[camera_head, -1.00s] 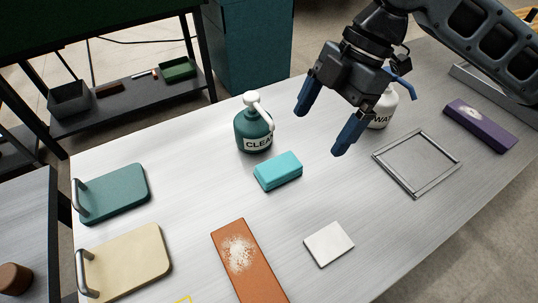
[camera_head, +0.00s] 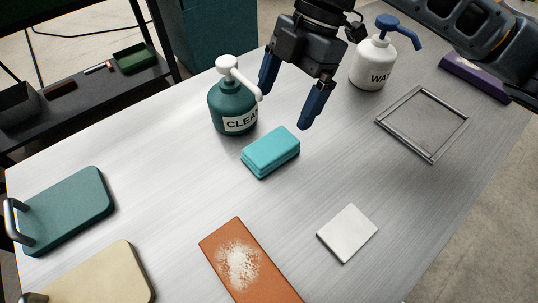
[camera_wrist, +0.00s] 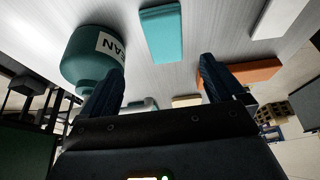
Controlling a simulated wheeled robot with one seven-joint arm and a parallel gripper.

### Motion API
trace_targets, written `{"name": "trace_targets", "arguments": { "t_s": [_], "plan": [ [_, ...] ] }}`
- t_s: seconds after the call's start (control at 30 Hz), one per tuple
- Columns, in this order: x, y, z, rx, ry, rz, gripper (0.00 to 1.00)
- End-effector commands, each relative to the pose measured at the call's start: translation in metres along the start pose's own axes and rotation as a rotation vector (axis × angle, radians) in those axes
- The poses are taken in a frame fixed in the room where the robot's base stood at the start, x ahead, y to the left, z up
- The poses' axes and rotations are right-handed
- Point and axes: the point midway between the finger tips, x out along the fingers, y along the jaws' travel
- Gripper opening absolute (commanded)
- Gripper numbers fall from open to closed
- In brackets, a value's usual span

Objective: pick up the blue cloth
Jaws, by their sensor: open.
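The blue cloth (camera_head: 271,152) is a folded turquoise block lying on the metal table, right of and in front of the green cleaner bottle. It also shows in the wrist view (camera_wrist: 162,33), ahead of the fingers. My gripper (camera_head: 285,100) is open and empty, with its two blue fingers pointing down above and behind the cloth, not touching it. In the wrist view my gripper (camera_wrist: 160,80) has its fingers wide apart.
The green CLEAN bottle (camera_head: 231,105) stands close to the left finger; the white WATER bottle (camera_head: 372,65) is behind right. A metal frame (camera_head: 423,122), white tile (camera_head: 347,233), orange board with powder (camera_head: 250,265) and green board (camera_head: 68,210) lie around.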

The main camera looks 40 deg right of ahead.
Motion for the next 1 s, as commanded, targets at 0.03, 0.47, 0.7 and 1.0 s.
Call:
{"name": "trace_targets", "arguments": {
  "t_s": [0.03, 0.47, 0.7, 1.0],
  "plan": [
    [0.010, 0.000, 0.004, 0.000, 0.000, 0.000, 0.96],
    [0.040, -0.001, 0.005, 0.000, 0.001, -0.001, 0.96],
    [0.070, -0.009, 0.001, 0.000, 0.001, -0.002, 0.96],
    [0.092, -0.008, 0.002, -0.001, 0.000, 0.000, 0.96]
  ]
}}
